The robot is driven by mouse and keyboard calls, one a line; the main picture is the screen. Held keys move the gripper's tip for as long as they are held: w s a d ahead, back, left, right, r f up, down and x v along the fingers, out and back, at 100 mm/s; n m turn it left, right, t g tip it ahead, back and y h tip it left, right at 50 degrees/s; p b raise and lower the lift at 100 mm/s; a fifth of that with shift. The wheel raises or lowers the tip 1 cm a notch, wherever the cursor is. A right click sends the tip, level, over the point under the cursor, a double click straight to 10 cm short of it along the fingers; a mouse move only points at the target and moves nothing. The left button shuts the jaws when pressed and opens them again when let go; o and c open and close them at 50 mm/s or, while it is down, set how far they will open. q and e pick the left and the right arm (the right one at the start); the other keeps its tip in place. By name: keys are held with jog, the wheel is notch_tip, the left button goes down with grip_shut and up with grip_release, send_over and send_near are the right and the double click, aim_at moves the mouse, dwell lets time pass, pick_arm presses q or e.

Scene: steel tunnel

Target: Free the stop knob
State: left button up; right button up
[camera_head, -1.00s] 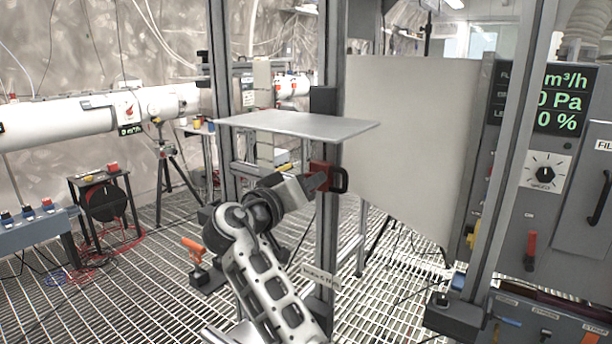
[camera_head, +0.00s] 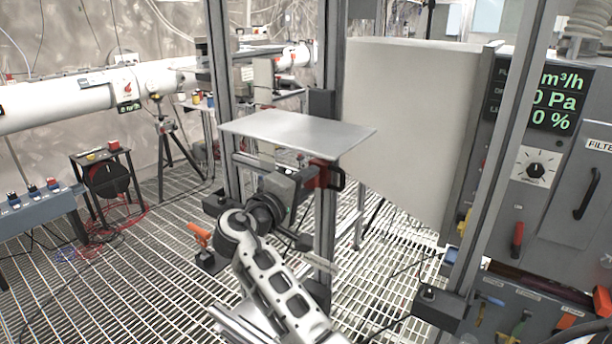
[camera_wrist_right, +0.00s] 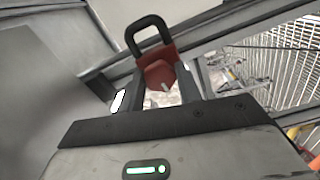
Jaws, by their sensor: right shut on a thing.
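A red knob (camera_wrist_right: 157,73) with a pale mark sits between the two fingers of my right gripper (camera_wrist_right: 155,88) in the right wrist view. The gripper is shut on it. A black loop handle (camera_wrist_right: 148,33) stands just beyond the knob. In the head view the red part (camera_head: 319,174) and the black handle (camera_head: 338,180) are at a grey upright post, just under a flat metal plate (camera_head: 292,132). My right gripper (camera_head: 308,181) reaches them from the left, and the plate and gripper hide part of the red. My left gripper is out of view.
The metal plate juts out close above my right wrist. A large pale panel (camera_head: 408,125) stands right of the post. A grey control cabinet (camera_head: 545,195) with a lit display is at the far right. Open grating floor (camera_head: 130,265) lies to the left.

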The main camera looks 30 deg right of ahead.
jog(key=shift+n, duration=0.3)
dwell(0.4)
jog(key=o, duration=1)
jog(key=shift+a, duration=0.15)
